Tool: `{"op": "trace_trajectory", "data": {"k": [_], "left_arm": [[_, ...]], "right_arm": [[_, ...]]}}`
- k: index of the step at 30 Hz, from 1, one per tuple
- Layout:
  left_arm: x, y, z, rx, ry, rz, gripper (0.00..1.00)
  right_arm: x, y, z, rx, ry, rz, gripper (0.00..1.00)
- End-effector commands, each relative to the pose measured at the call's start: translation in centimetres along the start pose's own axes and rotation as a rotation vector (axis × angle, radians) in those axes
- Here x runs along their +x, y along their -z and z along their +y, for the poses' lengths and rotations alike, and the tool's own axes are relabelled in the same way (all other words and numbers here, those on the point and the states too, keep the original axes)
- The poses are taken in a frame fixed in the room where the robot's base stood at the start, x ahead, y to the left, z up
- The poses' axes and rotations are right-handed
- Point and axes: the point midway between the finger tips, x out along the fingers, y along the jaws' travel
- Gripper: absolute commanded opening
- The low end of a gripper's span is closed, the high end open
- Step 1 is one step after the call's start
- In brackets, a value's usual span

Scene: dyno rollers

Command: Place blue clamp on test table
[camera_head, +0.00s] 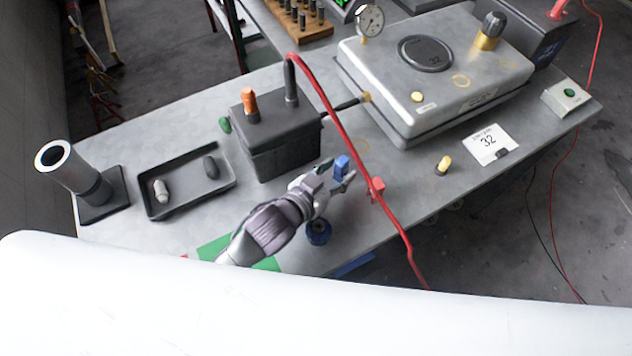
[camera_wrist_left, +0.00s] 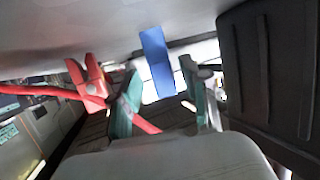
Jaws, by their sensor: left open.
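The blue clamp (camera_head: 342,165) is a small blue block just at the fingertips of my left gripper (camera_head: 334,178), beside the black box. In the left wrist view the blue clamp (camera_wrist_left: 157,62) shows between and beyond the open, green-padded fingers of the left gripper (camera_wrist_left: 160,98). I cannot tell whether it touches a finger or the table. The grey test table (camera_head: 400,210) lies beneath. My right gripper is not in view.
A red clamp (camera_head: 376,188) and red cable (camera_head: 345,125) are close to the gripper's right. The black box (camera_head: 275,140) stands behind left. A dark tray (camera_head: 160,208), a tube stand (camera_head: 100,195) and a large metal unit (camera_head: 450,65) also occupy the table. Its front right is fairly clear.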

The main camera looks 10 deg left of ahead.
Motion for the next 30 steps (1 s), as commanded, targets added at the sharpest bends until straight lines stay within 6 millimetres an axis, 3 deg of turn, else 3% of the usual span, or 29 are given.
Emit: {"op": "trace_trajectory", "data": {"k": [6, 12, 18, 30], "left_arm": [[-5.1, 0.1, -0.1, 0.004, 0.001, 0.007, 0.46], [-8.4, 0.4, -0.2, 0.006, 0.003, 0.012, 0.46], [-9.7, 0.6, -0.2, 0.008, 0.003, 0.015, 0.46], [-9.7, 0.7, -0.2, 0.008, 0.004, 0.017, 0.46]], "right_arm": [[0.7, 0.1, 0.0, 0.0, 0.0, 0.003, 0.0], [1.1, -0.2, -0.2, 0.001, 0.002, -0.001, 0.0], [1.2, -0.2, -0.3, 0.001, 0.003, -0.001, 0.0], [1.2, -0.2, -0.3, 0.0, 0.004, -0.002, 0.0]]}}
